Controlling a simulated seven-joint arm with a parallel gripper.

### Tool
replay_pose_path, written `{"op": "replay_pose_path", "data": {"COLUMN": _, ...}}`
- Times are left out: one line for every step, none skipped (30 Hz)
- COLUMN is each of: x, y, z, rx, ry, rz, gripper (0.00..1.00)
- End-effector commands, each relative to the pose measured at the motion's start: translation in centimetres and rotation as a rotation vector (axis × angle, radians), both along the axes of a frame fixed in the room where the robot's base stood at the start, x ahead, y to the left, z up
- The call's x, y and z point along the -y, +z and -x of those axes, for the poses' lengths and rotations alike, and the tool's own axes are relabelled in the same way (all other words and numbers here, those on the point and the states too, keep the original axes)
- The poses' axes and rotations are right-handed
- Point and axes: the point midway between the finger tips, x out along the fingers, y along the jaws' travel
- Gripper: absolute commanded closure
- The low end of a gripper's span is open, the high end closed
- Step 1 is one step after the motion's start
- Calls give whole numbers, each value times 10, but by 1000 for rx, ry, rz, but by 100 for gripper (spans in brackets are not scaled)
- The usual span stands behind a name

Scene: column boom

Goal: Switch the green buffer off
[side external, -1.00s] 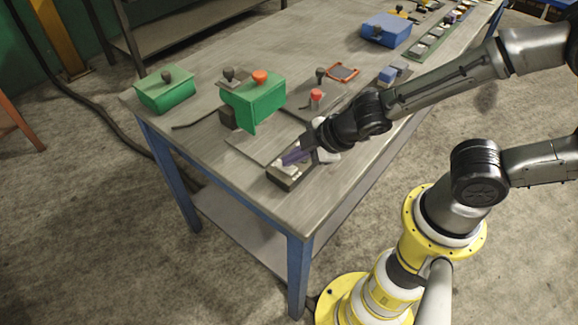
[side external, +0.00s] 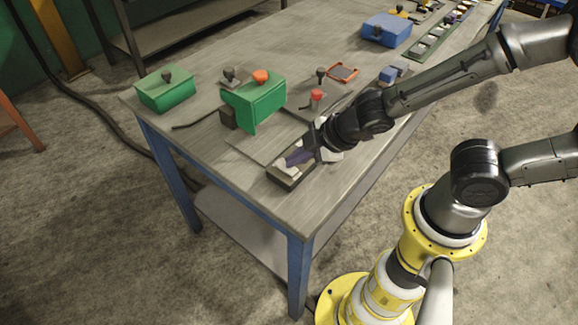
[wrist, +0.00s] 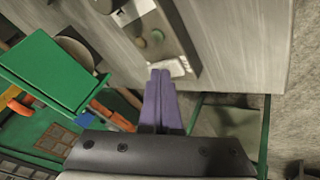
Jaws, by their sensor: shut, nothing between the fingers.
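The green buffer (side external: 258,104) stands on the workbench with an orange knob (side external: 261,77) on top. Its green guard (wrist: 45,70) and a round grey disc (wrist: 76,48) show at the left of the wrist view. A low grey switch box (side external: 286,178) lies at the bench's near edge. My gripper (wrist: 160,73) has purple fingers pressed together, empty, over the near end of the box. In the side view my gripper (side external: 284,162) hides part of the box; contact is unclear.
Another green box (side external: 166,92) sits at the bench's left corner. A red button (side external: 317,95), an orange-framed item (side external: 343,72) and a blue box (side external: 386,30) stand farther back. The bench (side external: 215,155) is clear left of the switch box.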

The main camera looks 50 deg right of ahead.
Motion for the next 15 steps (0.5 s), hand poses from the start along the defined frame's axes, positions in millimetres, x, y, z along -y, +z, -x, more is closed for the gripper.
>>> {"op": "replay_pose_path", "data": {"x": 0, "y": 2, "z": 0, "rx": 1, "ry": 0, "rz": 0, "gripper": 100}}
{"op": "replay_pose_path", "data": {"x": 0, "y": 3, "z": -1, "rx": 3, "ry": 0, "rz": -1, "gripper": 100}}
{"op": "replay_pose_path", "data": {"x": 0, "y": 6, "z": -1, "rx": 3, "ry": 0, "rz": -1, "gripper": 100}}
{"op": "replay_pose_path", "data": {"x": 0, "y": 8, "z": -2, "rx": 3, "ry": 0, "rz": -2, "gripper": 100}}
{"op": "replay_pose_path", "data": {"x": 0, "y": 11, "z": -2, "rx": 4, "ry": 0, "rz": -3, "gripper": 100}}
{"op": "replay_pose_path", "data": {"x": -1, "y": 15, "z": -3, "rx": 5, "ry": -1, "rz": -3, "gripper": 100}}
{"op": "replay_pose_path", "data": {"x": -1, "y": 18, "z": -4, "rx": 5, "ry": 0, "rz": -3, "gripper": 100}}
{"op": "replay_pose_path", "data": {"x": -1, "y": 21, "z": -4, "rx": 5, "ry": 0, "rz": -3, "gripper": 100}}
{"op": "replay_pose_path", "data": {"x": -1, "y": 25, "z": -4, "rx": 5, "ry": 0, "rz": -3, "gripper": 100}}
{"op": "replay_pose_path", "data": {"x": -1, "y": 27, "z": -5, "rx": 6, "ry": 0, "rz": -4, "gripper": 100}}
{"op": "replay_pose_path", "data": {"x": -1, "y": 30, "z": -6, "rx": 7, "ry": 0, "rz": -3, "gripper": 100}}
{"op": "replay_pose_path", "data": {"x": -1, "y": 34, "z": -6, "rx": 7, "ry": 0, "rz": -3, "gripper": 100}}
{"op": "replay_pose_path", "data": {"x": -1, "y": 37, "z": -6, "rx": 7, "ry": 0, "rz": -4, "gripper": 100}}
{"op": "replay_pose_path", "data": {"x": -1, "y": 39, "z": -7, "rx": 7, "ry": 0, "rz": -3, "gripper": 100}}
{"op": "replay_pose_path", "data": {"x": -1, "y": 43, "z": -7, "rx": 8, "ry": 0, "rz": -3, "gripper": 100}}
